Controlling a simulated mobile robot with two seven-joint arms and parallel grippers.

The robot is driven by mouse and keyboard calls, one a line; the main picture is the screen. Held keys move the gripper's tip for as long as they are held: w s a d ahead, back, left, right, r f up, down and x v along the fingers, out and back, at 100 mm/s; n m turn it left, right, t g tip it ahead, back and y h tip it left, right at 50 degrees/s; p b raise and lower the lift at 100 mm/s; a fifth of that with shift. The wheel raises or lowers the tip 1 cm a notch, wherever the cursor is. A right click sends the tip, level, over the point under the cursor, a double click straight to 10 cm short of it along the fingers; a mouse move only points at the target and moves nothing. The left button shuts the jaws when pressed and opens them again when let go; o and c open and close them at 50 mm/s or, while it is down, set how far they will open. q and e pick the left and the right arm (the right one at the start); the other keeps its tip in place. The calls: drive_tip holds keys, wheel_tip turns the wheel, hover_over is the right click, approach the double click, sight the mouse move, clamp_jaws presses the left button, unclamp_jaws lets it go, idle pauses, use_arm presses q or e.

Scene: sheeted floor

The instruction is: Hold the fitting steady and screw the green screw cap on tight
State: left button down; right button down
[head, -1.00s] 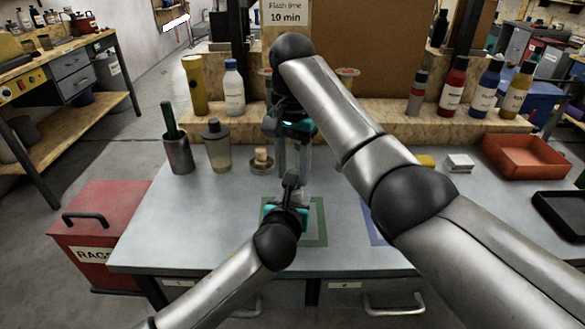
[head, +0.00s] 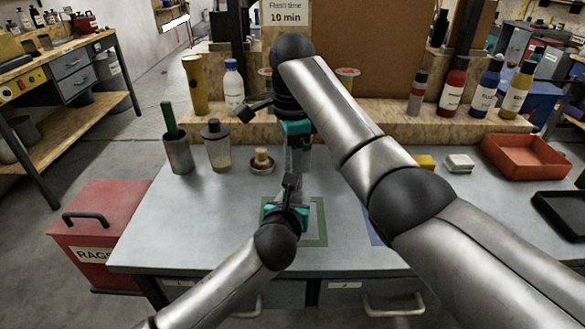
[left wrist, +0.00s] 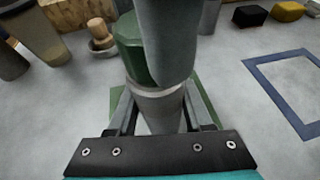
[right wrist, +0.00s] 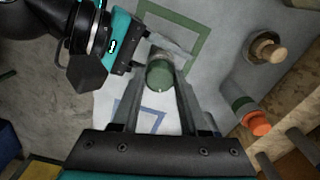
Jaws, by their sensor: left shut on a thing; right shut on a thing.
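The fitting (left wrist: 158,105) is a grey metal cylinder with a paler upper rim. It stands upright between the fingers of my left gripper (head: 291,192), which is shut on it. The green screw cap (left wrist: 132,48) sits on top of the fitting. In the left wrist view, a finger of my right gripper covers its right side. My right gripper (head: 298,160) comes from above and is shut on the cap, whose round top (right wrist: 160,74) shows between its fingers. How far the thread is engaged cannot be seen. In the head view, the grippers hide cap and fitting.
A green square outline (head: 322,240) surrounds the work spot, with a blue outline (left wrist: 262,78) to its right. A small dish with a wooden-handled tool (head: 262,160), a dark-lidded jar (head: 217,150) and a metal cup (head: 178,155) stand behind left. A red tray (head: 525,155) lies right.

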drive_tip(key=shift+m, duration=1.1)
drive_tip(key=shift+c, duration=1.7)
unclamp_jaws()
drive_tip(key=shift+r, duration=0.15)
wheel_tip(320, 180, up, 2)
drive_tip(key=shift+w+d, duration=0.1)
wheel_tip(320, 180, up, 10)
use_arm(q)
drive_tip(key=c, duration=0.7)
unclamp_jaws()
drive_tip(key=shift+c, duration=0.2)
drive_tip(key=o, duration=0.5)
